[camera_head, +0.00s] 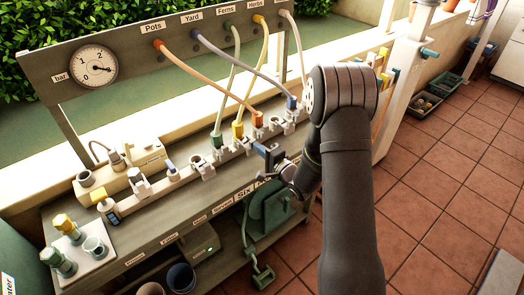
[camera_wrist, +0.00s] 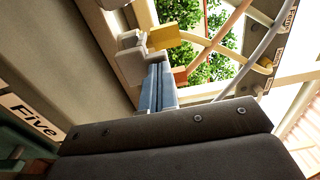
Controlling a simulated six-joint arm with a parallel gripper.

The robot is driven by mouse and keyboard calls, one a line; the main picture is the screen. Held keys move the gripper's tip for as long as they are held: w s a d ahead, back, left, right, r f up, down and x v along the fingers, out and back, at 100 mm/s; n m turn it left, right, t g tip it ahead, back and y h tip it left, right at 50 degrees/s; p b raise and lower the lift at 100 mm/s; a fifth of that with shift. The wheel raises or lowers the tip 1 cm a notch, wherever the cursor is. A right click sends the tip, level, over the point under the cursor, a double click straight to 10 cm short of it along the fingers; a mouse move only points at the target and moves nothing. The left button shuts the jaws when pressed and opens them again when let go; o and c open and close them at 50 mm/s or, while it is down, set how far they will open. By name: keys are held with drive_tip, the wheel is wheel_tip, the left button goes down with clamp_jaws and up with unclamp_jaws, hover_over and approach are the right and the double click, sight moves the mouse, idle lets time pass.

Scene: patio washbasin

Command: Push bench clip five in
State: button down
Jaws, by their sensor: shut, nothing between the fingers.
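The bench (camera_head: 150,225) carries a row of pale grey clips along its top, among them one with a yellow hose end in it (camera_head: 238,130). My gripper (camera_head: 264,150) is at the front of this row, its dark blue fingers together and empty. In the wrist view my fingers (camera_wrist: 158,85) point toward a grey clip (camera_wrist: 130,45) with a yellow piece beside it. I cannot tell whether they touch. A label reading Five (camera_wrist: 32,118) shows on the bench edge in the wrist view. Which clip is number five is not clear, and my arm hides part of the row.
Several coloured hoses run from the labelled panel (camera_head: 120,42) down to the clips. A pressure gauge (camera_head: 93,66) sits on the panel. A white tray with cups (camera_head: 97,262) is at the bench's left end. A green can (camera_head: 268,215) is below the front edge. Tiled floor lies right.

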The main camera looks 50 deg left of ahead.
sight(252, 140)
drive_tip(key=a, duration=0.4)
drive_tip(key=shift+a+r, duration=0.1)
idle(0.3)
drive_tip(key=d, duration=1.4)
drive_tip(key=shift+d, duration=0.15)
